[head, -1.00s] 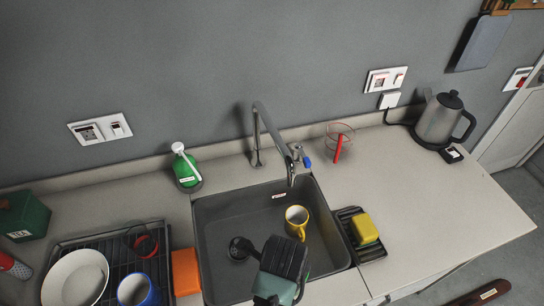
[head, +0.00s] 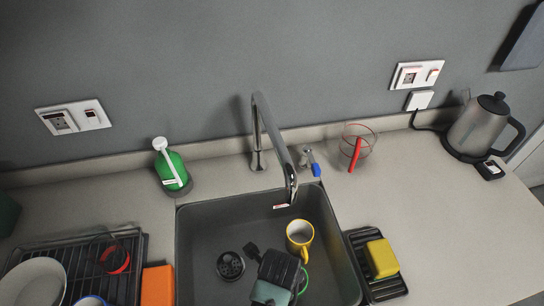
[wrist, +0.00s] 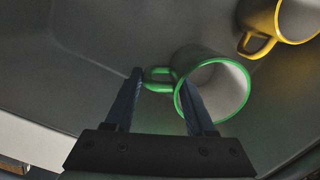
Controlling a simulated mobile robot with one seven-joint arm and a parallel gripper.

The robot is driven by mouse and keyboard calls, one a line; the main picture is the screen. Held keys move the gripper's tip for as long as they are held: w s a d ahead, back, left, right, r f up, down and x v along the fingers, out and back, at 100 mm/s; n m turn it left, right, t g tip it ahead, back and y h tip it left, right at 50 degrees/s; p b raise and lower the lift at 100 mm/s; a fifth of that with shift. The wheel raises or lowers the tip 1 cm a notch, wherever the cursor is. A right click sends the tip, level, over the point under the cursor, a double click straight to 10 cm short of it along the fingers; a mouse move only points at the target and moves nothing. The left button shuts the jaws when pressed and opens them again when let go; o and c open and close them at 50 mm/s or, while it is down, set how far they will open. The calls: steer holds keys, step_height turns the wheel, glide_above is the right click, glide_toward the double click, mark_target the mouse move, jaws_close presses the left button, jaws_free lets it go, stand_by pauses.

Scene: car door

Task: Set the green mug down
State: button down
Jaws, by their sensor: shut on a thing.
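The green mug (wrist: 213,88) has a green rim and a pale inside. It shows in the wrist view with its opening toward the camera. My gripper (wrist: 161,79) is shut on its handle, with one dark finger on each side. In the head view my gripper (head: 278,268) is over the sink and hides most of the mug; only a thin green edge (head: 305,280) shows. The mug's height above the sink floor is unclear. A yellow mug (head: 300,238) stands in the sink (head: 205,225) just beyond my gripper. It also shows in the wrist view (wrist: 262,42), apart from the green mug.
The faucet (head: 275,140) reaches over the sink. The drain (head: 230,265) lies left of my gripper. A yellow sponge (head: 382,258) on a black tray is right of the sink. An orange block (head: 158,286) and a dish rack (head: 70,250) are left. The right counter is mostly clear.

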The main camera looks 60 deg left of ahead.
steer(key=shift+w+f, duration=0.1)
steer(key=shift+f, duration=2.05)
steer(key=shift+a+f, duration=0.1)
steer(key=shift+c, duration=1.2)
jaws_free()
step_height(320, 180, up, 12)
steer(key=d, duration=0.1)
steer(key=shift+p, duration=0.35)
